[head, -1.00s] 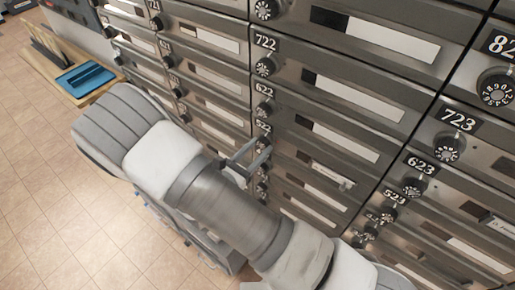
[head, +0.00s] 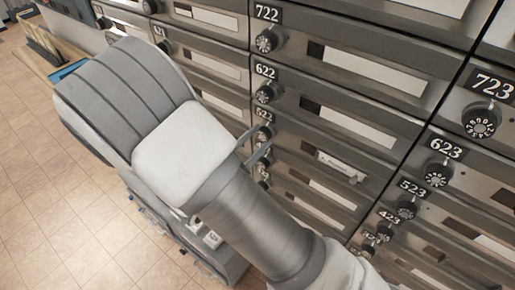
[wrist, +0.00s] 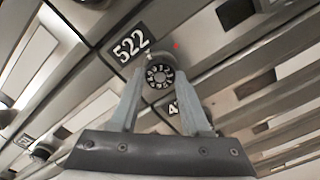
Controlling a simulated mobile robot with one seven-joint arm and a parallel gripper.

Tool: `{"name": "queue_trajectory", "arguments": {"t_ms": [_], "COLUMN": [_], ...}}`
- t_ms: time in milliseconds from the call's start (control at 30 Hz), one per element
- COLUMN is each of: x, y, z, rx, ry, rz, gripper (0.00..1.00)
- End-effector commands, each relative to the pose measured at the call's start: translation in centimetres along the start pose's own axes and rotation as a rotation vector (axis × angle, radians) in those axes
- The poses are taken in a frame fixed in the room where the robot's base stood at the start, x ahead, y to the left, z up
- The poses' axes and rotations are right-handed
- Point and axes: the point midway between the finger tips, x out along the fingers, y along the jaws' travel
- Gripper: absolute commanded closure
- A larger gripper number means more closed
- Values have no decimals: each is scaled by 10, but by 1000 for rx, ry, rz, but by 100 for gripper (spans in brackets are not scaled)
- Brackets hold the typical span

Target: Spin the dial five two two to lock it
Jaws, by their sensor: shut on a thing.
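The black dial of box 522 (wrist: 160,77), with white numbers around its face, sits just below the 522 plate (wrist: 131,43) in the wrist view. My gripper (wrist: 161,68) is shut on this dial, one finger on each side of it. In the head view the 522 plate (head: 264,117) shows just above my gripper (head: 264,143). The dial is mostly hidden there by the fingers. The number it is set to is too small to read.
Dials of boxes 622 (head: 265,93) and 722 (head: 266,41) stick out above. Dial 623 (head: 437,173) is to the right. A card holder (head: 342,166) protrudes from box 522's front. Tiled floor (head: 60,190) is open at left, beside a wooden shelf (head: 35,62).

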Motion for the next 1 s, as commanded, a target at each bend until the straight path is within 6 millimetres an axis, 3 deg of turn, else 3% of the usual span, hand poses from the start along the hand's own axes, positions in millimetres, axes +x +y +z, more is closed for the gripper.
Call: {"name": "queue_trajectory", "arguments": {"t_ms": [1000], "x": [0], "y": [-5], "z": [-6], "rx": [951], "ry": [-1], "rz": [-1], "gripper": [100]}}
